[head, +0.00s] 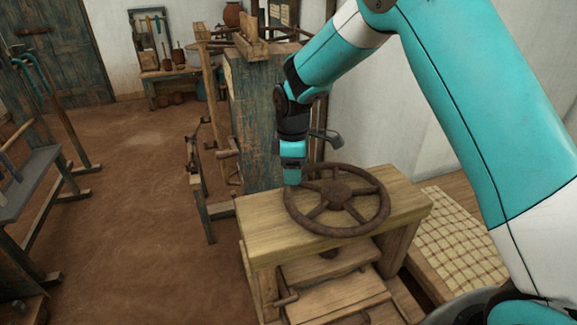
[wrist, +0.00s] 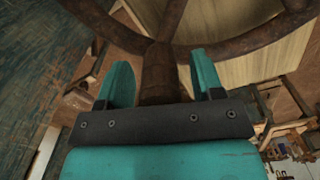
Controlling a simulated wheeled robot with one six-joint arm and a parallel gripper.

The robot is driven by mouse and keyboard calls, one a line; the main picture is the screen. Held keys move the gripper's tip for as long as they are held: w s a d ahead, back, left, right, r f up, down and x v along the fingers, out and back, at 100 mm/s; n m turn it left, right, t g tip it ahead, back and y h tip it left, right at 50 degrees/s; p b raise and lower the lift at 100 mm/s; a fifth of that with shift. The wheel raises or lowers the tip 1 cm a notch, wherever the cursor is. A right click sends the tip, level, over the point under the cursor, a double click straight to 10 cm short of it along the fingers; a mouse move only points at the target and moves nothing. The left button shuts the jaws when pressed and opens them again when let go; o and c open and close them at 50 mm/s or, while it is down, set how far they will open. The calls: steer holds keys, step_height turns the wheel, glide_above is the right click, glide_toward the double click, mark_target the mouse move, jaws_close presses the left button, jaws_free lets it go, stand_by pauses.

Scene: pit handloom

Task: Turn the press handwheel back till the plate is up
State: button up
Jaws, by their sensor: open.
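The press handwheel (head: 338,194), a brown rusty-looking wheel with several spokes, lies flat above the press's wooden top beam (head: 265,237). My gripper (head: 292,182) points down at the wheel's far left rim. In the wrist view the two teal fingers of my gripper (wrist: 160,82) stand apart, with a brown upright handle (wrist: 159,72) between them at the wheel's rim (wrist: 110,28). I see no clear grip on it. Under the beam, a wooden board that looks like the plate (head: 322,269) shows above a lower board (head: 338,299); the gap between them is hard to judge.
A worn blue-green wooden post (head: 258,125) stands just behind my gripper. A checked cloth (head: 455,235) lies to the right of the press. A dark bench (head: 28,180) stands at the far left. The brown floor (head: 130,220) between is clear.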

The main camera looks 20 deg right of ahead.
steer(key=c, duration=1.1)
steer(key=shift+a, duration=0.4)
jaws_close()
steer(key=shift+d, duration=0.15)
